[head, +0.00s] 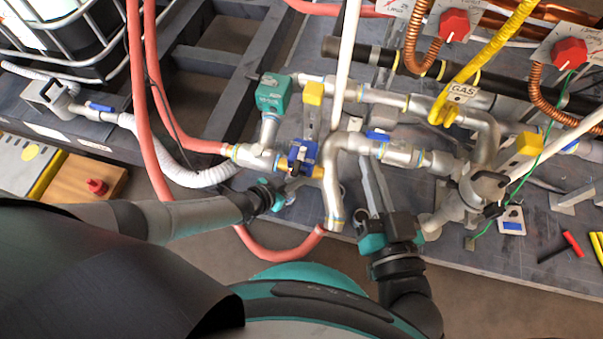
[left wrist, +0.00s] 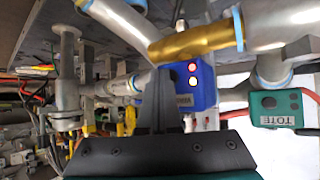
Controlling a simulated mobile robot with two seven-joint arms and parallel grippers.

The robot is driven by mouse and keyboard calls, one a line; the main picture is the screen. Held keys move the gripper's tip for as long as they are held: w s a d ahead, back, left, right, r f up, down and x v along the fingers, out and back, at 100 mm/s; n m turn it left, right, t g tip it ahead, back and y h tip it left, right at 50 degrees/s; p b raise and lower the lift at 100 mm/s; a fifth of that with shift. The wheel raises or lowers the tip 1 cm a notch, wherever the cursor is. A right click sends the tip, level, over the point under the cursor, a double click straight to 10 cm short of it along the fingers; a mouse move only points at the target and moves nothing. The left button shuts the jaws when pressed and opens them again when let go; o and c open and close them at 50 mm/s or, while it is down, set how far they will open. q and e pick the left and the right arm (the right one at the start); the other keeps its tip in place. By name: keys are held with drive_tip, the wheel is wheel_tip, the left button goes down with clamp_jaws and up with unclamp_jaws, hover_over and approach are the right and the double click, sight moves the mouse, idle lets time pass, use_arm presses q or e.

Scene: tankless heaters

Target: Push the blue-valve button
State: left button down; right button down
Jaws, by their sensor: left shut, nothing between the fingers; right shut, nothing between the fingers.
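The blue valve box (head: 302,152) sits on the metal pipe left of centre in the head view. In the left wrist view the blue valve box (left wrist: 203,90) shows two lit round buttons (left wrist: 192,75), one above the other, with a reddish glow. My left gripper (head: 299,178) is shut and empty, just below the box in the head view. In the left wrist view the shut fingers (left wrist: 165,75) overlap the left part of the box, beside the buttons; I cannot tell whether they touch it. My right gripper (head: 368,168) is shut among the pipes, right of the box.
A teal box (head: 273,94) stands above left of the blue one; a teal box labelled TOTE (left wrist: 283,108) shows in the left wrist view. Brass and steel pipes crowd the fingers. Red hoses (head: 143,100) run at the left. Tools (head: 572,243) lie at the right.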

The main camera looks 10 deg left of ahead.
idle(0.3)
use_arm(q)
drive_tip(key=shift+s, duration=0.5)
drive_tip(key=s+p, duration=0.2)
drive_tip(key=s, duration=0.4)
drive_tip(key=shift+p, duration=0.3)
drive_tip(key=shift+a, duration=0.1)
